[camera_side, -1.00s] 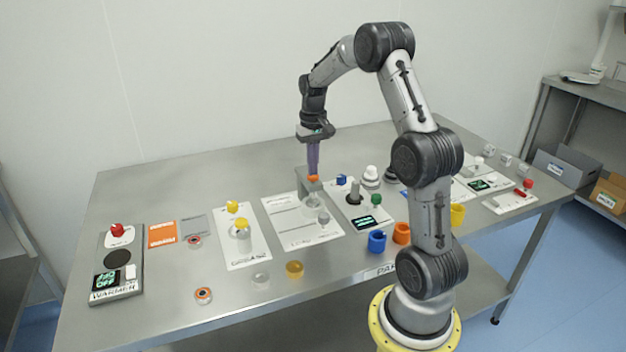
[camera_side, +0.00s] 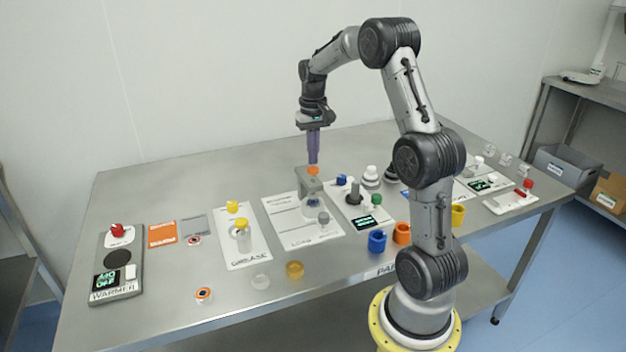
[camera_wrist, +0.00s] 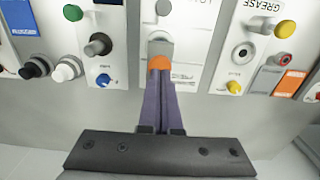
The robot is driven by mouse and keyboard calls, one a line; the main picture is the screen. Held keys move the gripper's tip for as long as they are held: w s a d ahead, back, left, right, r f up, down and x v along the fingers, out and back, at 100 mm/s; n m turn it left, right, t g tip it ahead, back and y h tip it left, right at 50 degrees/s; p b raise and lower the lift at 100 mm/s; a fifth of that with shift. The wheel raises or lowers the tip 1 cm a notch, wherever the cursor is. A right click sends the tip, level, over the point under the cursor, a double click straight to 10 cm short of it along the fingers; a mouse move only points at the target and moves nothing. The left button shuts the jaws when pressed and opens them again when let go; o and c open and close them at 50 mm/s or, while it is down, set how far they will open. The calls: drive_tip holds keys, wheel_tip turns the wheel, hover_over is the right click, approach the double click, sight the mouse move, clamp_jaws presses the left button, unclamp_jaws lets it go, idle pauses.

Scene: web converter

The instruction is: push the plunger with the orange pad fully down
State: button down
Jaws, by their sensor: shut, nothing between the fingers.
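The plunger's orange pad (camera_side: 313,171) sits on top of a grey press stand (camera_side: 310,187) on a white board in the middle of the table. My gripper (camera_side: 313,161) is shut and empty, with its purple fingers pointing straight down. In the side view the fingertips are just above the pad, with a small gap. In the wrist view the orange pad (camera_wrist: 160,63) shows just beyond the fingertips (camera_wrist: 159,80), which overlap its near edge. Something small and bluish is under the stand's head, too small to make out.
The grease board (camera_side: 243,252) with a yellow-capped part is to the left, and the warmer (camera_side: 117,290) is farther left. Blue and orange cups stand near the front edge.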

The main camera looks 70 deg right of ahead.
idle(0.4)
wheel_tip(320, 180, up, 6)
idle(0.6)
drive_tip(key=s+a+r+n+t, duration=0.1)
drive_tip(key=a+r+n, duration=0.1)
drive_tip(key=a+r, duration=0.35)
drive_tip(key=s+a+r+n+t+h, duration=0.1)
drive_tip(key=a+r, duration=0.1)
drive_tip(key=a, duration=0.6)
drive_tip(key=s+a+r+n+t, duration=0.1)
drive_tip(key=a+r+n, duration=0.1)
drive_tip(key=a+r, duration=0.35)
drive_tip(key=s+a+f+n+t, duration=0.2)
drive_tip(key=s+a+f, duration=0.1)
drive_tip(key=s+a, duration=0.55)
drive_tip(key=s+a+f+n+y, duration=0.1)
drive_tip(key=s+a+f+n, duration=0.1)
drive_tip(key=s+f, duration=0.3)
wheel_tip(320, 180, down, 3)
drive_tip(key=shift+s+a+r+t, duration=0.1)
drive_tip(key=shift+s+a+t, duration=0.15)
drive_tip(key=shift+s+t, duration=0.1)
